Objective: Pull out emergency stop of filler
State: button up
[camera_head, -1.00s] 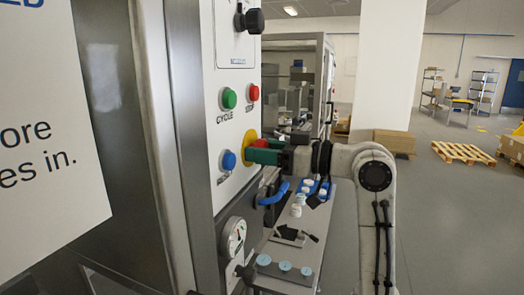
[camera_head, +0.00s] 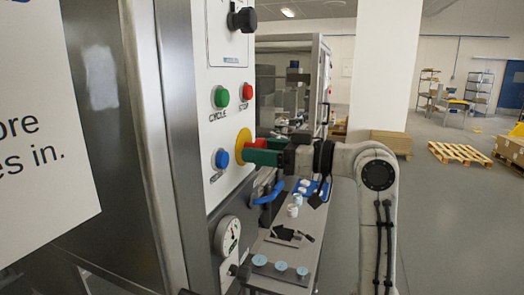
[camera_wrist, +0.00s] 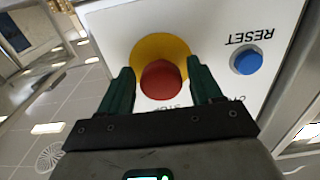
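The emergency stop is a red mushroom button (camera_wrist: 161,80) on a round yellow plate (camera_wrist: 150,50), on the filler's light front panel. The yellow plate also shows in the head view (camera_head: 241,146). My gripper (camera_wrist: 163,70) has its two green fingers on either side of the red button, open with small gaps showing to its left and right. In the head view my gripper (camera_head: 257,154) reaches the panel from the right, and its fingers hide much of the button. I cannot tell whether either finger touches it.
A blue reset button (camera_wrist: 247,61) sits close beside the emergency stop. Green (camera_head: 221,97) and red (camera_head: 247,91) buttons and a black knob (camera_head: 243,19) are above it. A blue-handled valve (camera_head: 268,193) and gauge (camera_head: 228,235) are below. Free floor lies at the right.

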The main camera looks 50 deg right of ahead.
jog(key=shift+o, duration=0.5)
jog(key=b+v, duration=0.3)
jog(key=v, duration=0.7)
jog(key=shift+s, duration=0.4)
jog(key=shift+d, duration=0.15)
